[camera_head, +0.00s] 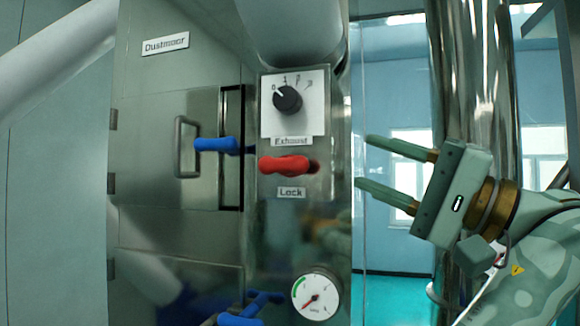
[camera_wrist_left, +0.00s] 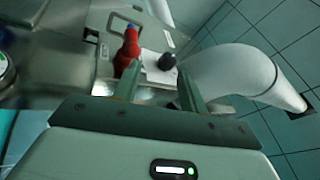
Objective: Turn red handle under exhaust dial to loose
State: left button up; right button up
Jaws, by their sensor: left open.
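The red handle (camera_head: 286,165) sticks out roughly horizontally from the metal panel, below the white dial plate (camera_head: 308,122) with its black knob (camera_head: 287,99). The label "Exhaust" (camera_head: 291,142) is just above it and the label "Lock" (camera_head: 291,192) just below. My left gripper (camera_head: 363,160) is open and empty, to the right of the handle and apart from it in the head view, fingers pointing left. In the left wrist view, the red handle (camera_wrist_left: 129,50) appears beyond the left-hand finger, which covers its near end. The black knob (camera_wrist_left: 167,62) also shows there. My right gripper is not seen.
A blue handle (camera_head: 216,145) and a grey door pull (camera_head: 186,147) are left of the panel, under a "Dustmoor"-like label (camera_head: 165,44). A pressure gauge (camera_head: 316,297) and another blue handle (camera_head: 252,306) sit below. A shiny vertical column (camera_head: 478,75) stands behind my gripper.

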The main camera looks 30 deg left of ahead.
aim_at(299, 169)
pick_arm(q)
jog(key=w+a+p, duration=0.1)
jog(key=a, duration=0.4)
jog(key=a+n+t+h+p, duration=0.1)
jog(key=a, duration=0.4)
jog(key=w+a+n+h+p, duration=0.1)
jog(key=a, duration=0.4)
jog(key=shift+w+a+r+t+p, duration=0.1)
jog(key=shift+w+r+t+p, duration=0.2)
jog(key=shift+w+t, duration=0.1)
jog(key=shift+w+a, duration=0.1)
jog(key=shift+a, duration=0.3)
jog(key=shift+d, duration=0.1)
jog(key=shift+c, duration=0.5)
grip_shut()
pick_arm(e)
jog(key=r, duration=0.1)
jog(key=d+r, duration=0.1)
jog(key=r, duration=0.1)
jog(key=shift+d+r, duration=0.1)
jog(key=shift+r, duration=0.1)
